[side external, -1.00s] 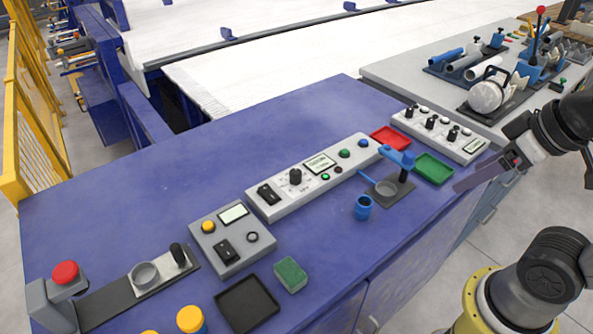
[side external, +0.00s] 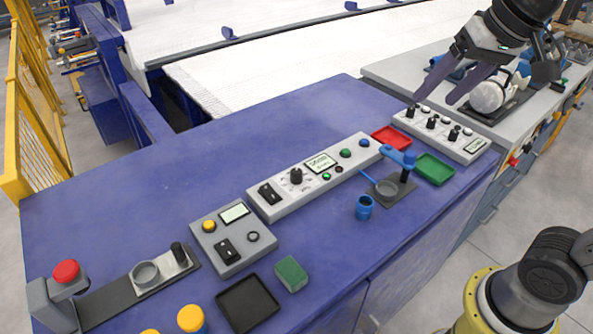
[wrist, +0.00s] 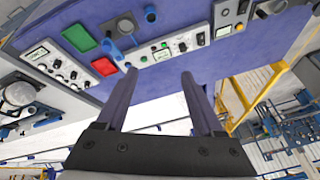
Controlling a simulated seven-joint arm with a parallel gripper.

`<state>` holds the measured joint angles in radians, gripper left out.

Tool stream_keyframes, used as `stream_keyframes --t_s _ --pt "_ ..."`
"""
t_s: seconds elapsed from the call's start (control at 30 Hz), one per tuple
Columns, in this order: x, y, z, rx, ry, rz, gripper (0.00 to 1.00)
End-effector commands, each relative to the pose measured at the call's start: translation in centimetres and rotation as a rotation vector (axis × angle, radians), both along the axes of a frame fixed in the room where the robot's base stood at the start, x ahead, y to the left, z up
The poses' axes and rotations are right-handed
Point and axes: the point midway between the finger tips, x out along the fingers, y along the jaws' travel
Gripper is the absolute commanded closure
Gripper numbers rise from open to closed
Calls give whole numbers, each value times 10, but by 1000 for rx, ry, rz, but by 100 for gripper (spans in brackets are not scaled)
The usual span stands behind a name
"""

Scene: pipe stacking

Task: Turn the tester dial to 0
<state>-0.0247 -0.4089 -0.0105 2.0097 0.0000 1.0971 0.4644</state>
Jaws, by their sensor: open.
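The long light-grey panel (side external: 337,160) on the blue bench carries a black dial (side external: 296,176) with a printed scale around it, a small display (side external: 320,162), a black rocker switch (side external: 268,193) and green and blue buttons. The panel also shows in the wrist view, its dial (wrist: 183,47) beyond my fingertips. The dial's setting is too small to read. My gripper (side external: 436,95) is open and empty, raised near the bench's far right end, up and right of the dial. In the wrist view my two fingers (wrist: 158,73) are spread, with nothing between them.
A panel with three black knobs (side external: 440,132), a red tray (side external: 391,138), a green tray (side external: 434,169) and a blue stand (side external: 402,160) stand right of the dial. A grey switch box (side external: 232,237) stands left. The bench behind the panel is clear.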

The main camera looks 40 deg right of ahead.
Motion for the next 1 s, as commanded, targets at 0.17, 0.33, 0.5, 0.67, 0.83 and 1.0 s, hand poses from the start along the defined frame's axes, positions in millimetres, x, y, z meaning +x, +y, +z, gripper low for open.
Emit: stream_keyframes --t_s 0.17,0.33,0.5,0.67,0.83,1.0 --pt "73 10 10 48 75 -89 31" --pt "139 22 -3 74 149 -158 31" --pt "201 37 -39 83 228 -203 31" --pt "248 53 -90 73 309 -214 31" --pt "275 66 -147 52 386 -200 31" --pt "276 72 -184 35 446 -192 31"
